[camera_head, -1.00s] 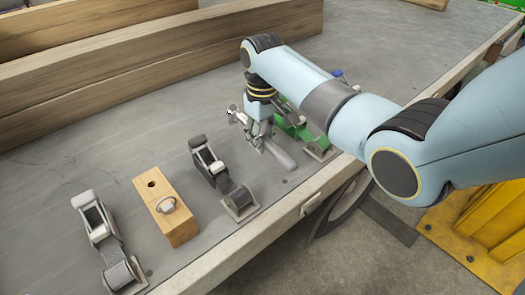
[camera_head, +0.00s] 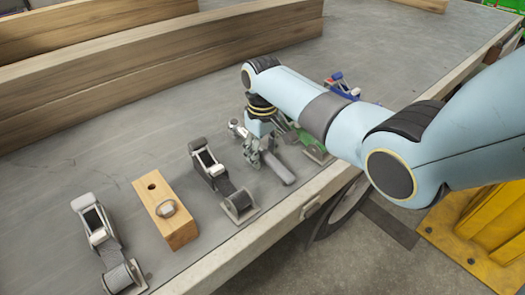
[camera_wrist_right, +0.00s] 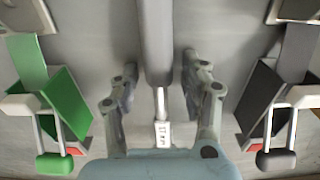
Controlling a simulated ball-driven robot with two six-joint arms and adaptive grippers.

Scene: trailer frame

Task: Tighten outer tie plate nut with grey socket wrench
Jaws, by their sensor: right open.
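The grey-handled wrench (camera_head: 279,170) lies on the grey trailer bed, its shiny metal head (camera_head: 238,128) towards the back. In the right wrist view its handle (camera_wrist_right: 155,42) and thin shaft (camera_wrist_right: 161,104) run down the middle. My right gripper (camera_head: 258,153) is over the wrench. In the right wrist view its open fingers (camera_wrist_right: 160,72) stand on either side of it with gaps. A wooden block (camera_head: 168,218) with a dark hole and a round metal piece on top stands further left. I cannot make out a tie plate nut for certain. My left gripper is not in view.
Grey ratchet straps (camera_head: 101,230) and (camera_head: 213,170) stand either side of the block. A green ratchet strap (camera_wrist_right: 62,95) is close on the wrench's other side, with a blue one (camera_head: 341,85) beyond. Long wooden beams (camera_head: 150,75) lie behind. The bed's edge (camera_head: 262,232) is in front.

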